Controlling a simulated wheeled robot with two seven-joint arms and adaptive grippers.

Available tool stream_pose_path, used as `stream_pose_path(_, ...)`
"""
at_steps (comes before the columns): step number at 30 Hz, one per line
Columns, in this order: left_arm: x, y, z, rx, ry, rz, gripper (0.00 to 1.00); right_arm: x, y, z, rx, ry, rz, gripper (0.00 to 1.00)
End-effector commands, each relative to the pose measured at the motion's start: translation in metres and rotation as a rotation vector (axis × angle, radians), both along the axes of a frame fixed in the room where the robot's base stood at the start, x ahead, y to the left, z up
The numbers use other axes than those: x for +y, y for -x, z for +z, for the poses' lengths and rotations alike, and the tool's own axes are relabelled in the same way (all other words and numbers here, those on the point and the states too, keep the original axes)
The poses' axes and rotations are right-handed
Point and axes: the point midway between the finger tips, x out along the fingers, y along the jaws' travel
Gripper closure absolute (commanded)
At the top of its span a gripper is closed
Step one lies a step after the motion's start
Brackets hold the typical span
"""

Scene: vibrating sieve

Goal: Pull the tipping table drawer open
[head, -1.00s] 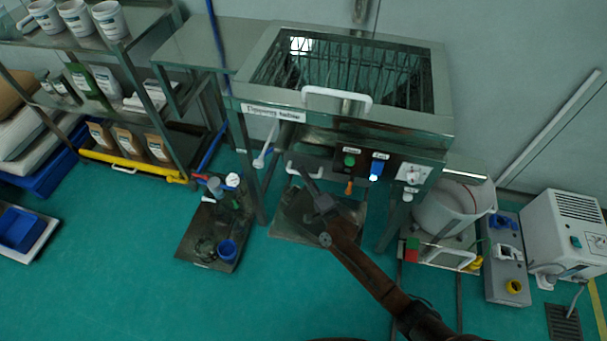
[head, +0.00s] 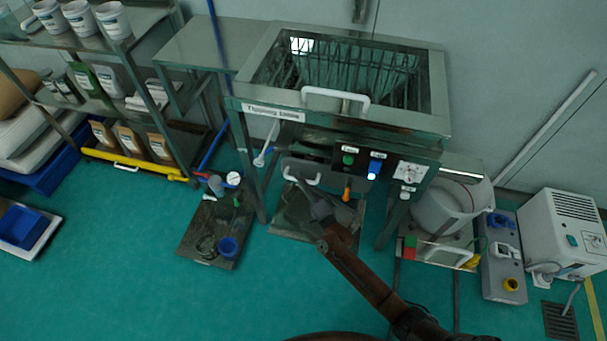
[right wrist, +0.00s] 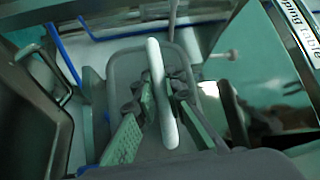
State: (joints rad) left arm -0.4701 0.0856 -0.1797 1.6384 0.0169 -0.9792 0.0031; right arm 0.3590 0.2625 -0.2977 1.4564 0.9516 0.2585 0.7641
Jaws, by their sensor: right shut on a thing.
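The tipping table (head: 432,118) is a metal frame with a labelled front edge and a barred, glossy top. Its grey drawer front (head: 330,172) is under the top, left of the control knobs, and carries a white handle (head: 290,174). My right gripper (head: 312,190) is at this handle. In the right wrist view my right gripper (right wrist: 163,98) has its green-padded fingers on both sides of the white handle bar (right wrist: 155,62), shut on it. The grey drawer front (right wrist: 125,68) lies behind the bar. The gripper partly hides the drawer in the head view. My left gripper is not in view.
A second white handle (head: 335,95) is on the table's top frame. A white bucket (head: 440,208) and a white machine (head: 565,235) stand at the right. The front floor is clear.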

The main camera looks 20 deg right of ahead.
Motion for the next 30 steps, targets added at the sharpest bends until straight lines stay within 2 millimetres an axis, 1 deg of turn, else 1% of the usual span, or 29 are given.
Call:
stream_pose_path(1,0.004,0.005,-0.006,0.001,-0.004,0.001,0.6,0.006,0.01,0.003,0.003,-0.003,0.0,1.0)
stream_pose_path(3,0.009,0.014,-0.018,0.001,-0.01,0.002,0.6,0.015,0.023,0.003,0.003,-0.004,0.0,1.0)
stream_pose_path(9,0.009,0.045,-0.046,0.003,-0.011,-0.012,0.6,0.04,0.061,0.003,0.003,-0.001,0.0,1.0)
stream_pose_path(13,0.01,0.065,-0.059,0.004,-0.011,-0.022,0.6,0.056,0.085,0.002,0.003,-0.001,0.0,1.0)
stream_pose_path(18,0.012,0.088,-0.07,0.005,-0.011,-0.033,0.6,0.075,0.113,0.001,0.003,-0.001,0.0,1.0)
stream_pose_path(21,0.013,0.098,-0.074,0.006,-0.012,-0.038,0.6,0.083,0.125,0.001,0.003,-0.001,0.0,1.0)
stream_pose_path(24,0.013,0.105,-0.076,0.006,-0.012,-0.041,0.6,0.089,0.133,0.0,0.003,0.0,0.0,1.0)
stream_pose_path(30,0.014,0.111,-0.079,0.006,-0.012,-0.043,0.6,0.094,0.14,-0.001,0.002,0.0,0.0,1.0)
